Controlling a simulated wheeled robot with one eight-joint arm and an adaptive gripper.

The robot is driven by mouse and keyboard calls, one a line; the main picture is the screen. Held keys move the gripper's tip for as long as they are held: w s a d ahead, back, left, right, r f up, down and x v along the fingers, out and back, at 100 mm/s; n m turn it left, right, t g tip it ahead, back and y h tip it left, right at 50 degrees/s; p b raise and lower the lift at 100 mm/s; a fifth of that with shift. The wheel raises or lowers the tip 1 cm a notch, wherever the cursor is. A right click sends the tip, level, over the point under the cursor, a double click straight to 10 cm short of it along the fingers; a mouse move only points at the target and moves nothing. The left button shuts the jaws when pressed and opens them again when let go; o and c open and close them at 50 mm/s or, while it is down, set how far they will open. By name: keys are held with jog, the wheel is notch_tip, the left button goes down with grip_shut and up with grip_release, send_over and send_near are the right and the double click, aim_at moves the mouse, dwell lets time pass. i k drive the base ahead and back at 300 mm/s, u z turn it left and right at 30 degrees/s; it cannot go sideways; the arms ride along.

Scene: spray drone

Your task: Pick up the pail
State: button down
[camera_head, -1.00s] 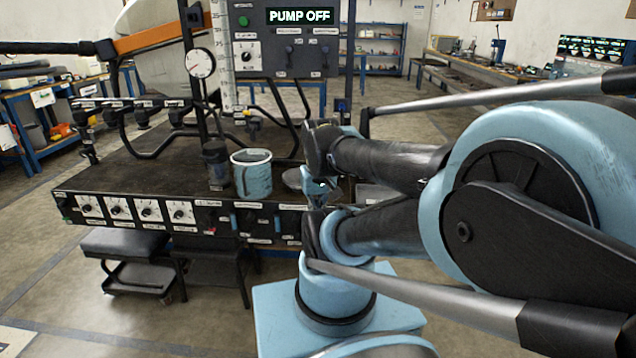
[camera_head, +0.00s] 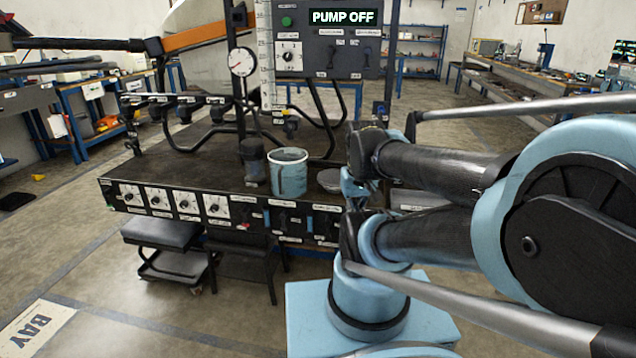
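The pail (camera_head: 288,173) is a light blue, worn, open-topped round container. It stands upright on the dark bench top (camera_head: 215,165) near its front edge, between a dark jar and a round grey disc. The end of my arm (camera_head: 357,185) hangs to the right of the pail, with a gap between them in the picture. My gripper's fingers are hidden or cannot be made out among my own arm links and joints, so their opening does not show. Nothing is seen touching the pail.
A dark lidded jar (camera_head: 253,160) stands close left of the pail. The grey disc (camera_head: 330,180) lies right of it. A panel reading PUMP OFF (camera_head: 327,45), a gauge (camera_head: 242,62) and hoses rise behind. Knobs (camera_head: 172,201) line the bench front.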

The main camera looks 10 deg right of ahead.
aim_at(288, 165)
jog(key=u, duration=0.45)
jog(key=k, duration=1.9)
jog(key=z, duration=0.35)
jog(key=i, duration=1)
jog(key=z, duration=0.05)
